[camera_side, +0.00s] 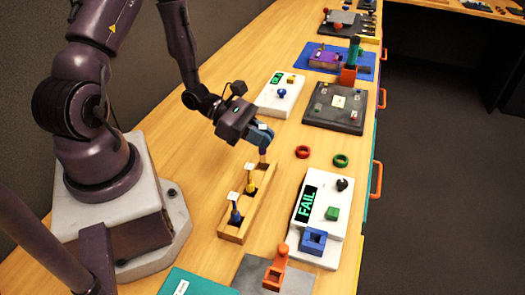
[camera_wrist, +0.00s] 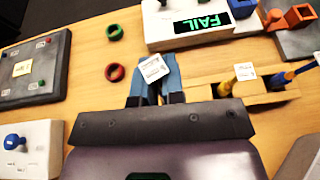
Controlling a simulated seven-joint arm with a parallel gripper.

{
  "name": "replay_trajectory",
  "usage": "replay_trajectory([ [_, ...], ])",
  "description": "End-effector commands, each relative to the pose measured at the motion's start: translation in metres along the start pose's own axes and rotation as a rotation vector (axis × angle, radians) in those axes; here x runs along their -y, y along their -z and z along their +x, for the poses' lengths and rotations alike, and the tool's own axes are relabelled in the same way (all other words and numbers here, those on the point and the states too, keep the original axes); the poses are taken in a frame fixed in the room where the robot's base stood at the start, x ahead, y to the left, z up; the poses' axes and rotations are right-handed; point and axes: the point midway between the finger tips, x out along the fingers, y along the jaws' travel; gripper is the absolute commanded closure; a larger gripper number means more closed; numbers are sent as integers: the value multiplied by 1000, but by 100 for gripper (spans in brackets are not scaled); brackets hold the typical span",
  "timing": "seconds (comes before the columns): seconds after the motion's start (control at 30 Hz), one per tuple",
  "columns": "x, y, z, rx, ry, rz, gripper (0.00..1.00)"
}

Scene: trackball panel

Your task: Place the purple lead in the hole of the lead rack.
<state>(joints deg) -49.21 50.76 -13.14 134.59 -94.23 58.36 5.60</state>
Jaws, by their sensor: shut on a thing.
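The wooden lead rack (camera_side: 232,232) is a long block on the table in the side view. It also shows in the wrist view (camera_wrist: 205,77). A yellow lead (camera_side: 251,184) and a blue lead (camera_side: 236,214) stand upright in it, each with a white tag. My gripper (camera_side: 263,143) is above the rack's far end, jaws pointing down, shut on the purple lead (camera_side: 263,156). Only a short part of that lead shows below the jaws. Its white tag (camera_wrist: 153,68) shows between the fingers in the wrist view. I cannot tell whether its tip is in the hole.
A red ring (camera_side: 302,152) and a green ring (camera_side: 341,160) lie right of the rack. A white panel with a FAIL display (camera_side: 307,205) stands nearer the front. A dark panel (camera_side: 335,108) and a white box (camera_side: 280,95) stand behind. Bare table surrounds the rings.

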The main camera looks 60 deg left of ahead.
Motion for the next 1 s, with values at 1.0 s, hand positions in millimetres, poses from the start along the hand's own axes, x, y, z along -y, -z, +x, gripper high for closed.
replay_trajectory([
  [1.0, 0, 38, 16, -1, -1, 0, 65],
])
